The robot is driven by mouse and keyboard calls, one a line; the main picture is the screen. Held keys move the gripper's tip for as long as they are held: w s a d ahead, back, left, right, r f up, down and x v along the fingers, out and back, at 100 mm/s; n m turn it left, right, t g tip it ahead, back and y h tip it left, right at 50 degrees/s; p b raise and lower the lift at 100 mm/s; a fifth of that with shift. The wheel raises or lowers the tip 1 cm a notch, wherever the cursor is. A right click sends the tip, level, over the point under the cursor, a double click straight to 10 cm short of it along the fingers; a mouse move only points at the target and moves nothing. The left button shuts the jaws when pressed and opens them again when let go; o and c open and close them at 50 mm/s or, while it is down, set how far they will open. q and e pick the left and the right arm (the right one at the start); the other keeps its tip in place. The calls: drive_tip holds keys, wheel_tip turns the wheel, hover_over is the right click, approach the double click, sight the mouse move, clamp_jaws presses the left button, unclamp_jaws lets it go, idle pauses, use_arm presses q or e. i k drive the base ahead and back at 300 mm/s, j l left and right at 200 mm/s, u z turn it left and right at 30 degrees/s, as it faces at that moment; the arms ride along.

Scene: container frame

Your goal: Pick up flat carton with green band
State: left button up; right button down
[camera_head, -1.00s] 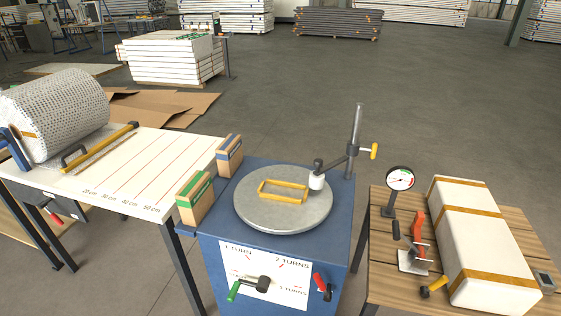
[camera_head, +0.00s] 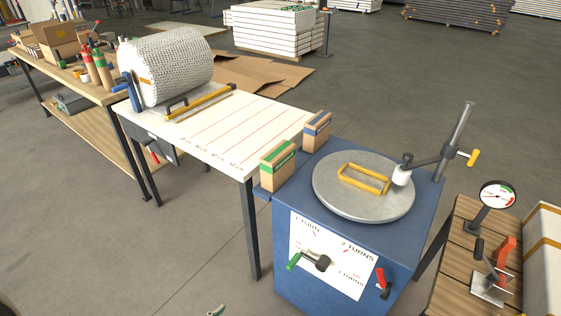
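The flat carton with green band (camera_head: 278,166) is a brown cardboard box, standing upright on a small ledge at the left side of the blue turntable cabinet (camera_head: 300,205). A similar carton with a blue band (camera_head: 317,131) stands just behind it, apart from it. Neither gripper can be made out, and nothing touches either carton. A small greyish-green tip shows at the bottom edge; I cannot tell what it is.
The cabinet carries a round grey turntable (camera_head: 335,205) with a yellow frame and a post-mounted arm. A white measuring table (camera_head: 245,125) with a mesh roll (camera_head: 172,65) adjoins at left. A slatted table (camera_head: 450,285) with a gauge is at right. Floor in front is clear.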

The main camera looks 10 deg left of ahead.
sight(276, 166)
drive_tip(key=j+z, duration=0.1)
drive_tip(key=z, duration=0.4)
drive_tip(key=i+j+z, duration=0.1)
drive_tip(key=j+z, duration=0.2)
drive_tip(key=j, duration=0.15)
drive_tip(key=j+z, duration=0.35)
drive_tip(key=j, duration=0.1)
